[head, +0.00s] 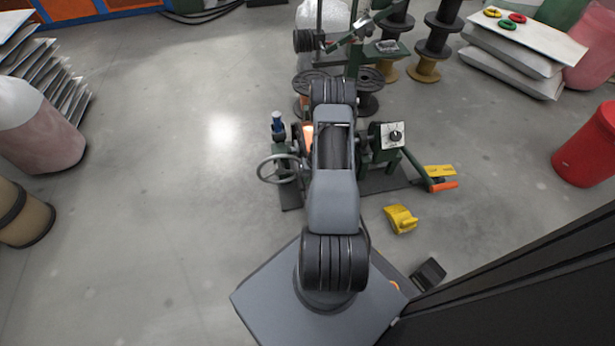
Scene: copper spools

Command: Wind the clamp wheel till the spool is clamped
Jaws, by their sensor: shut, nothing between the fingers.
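The clamp wheel (278,169) is a grey spoked handwheel on the left side of a green winding machine (366,150). Copper-orange (307,132) shows just left of my arm, probably part of the spool in the machine. Most of the spool is hidden under my arm, so I cannot tell whether it is clamped. My arm reaches out over the middle of the machine. My gripper is not visible; the arm seems to hide it. I cannot tell whether it touches the wheel.
A control box with a dial (393,135) and a yellow-and-orange lever or pedal (441,178) are at the machine's right. A yellow block (400,219) lies on the floor. Dark spools (437,40) stand behind. A red bin (587,145) is far right.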

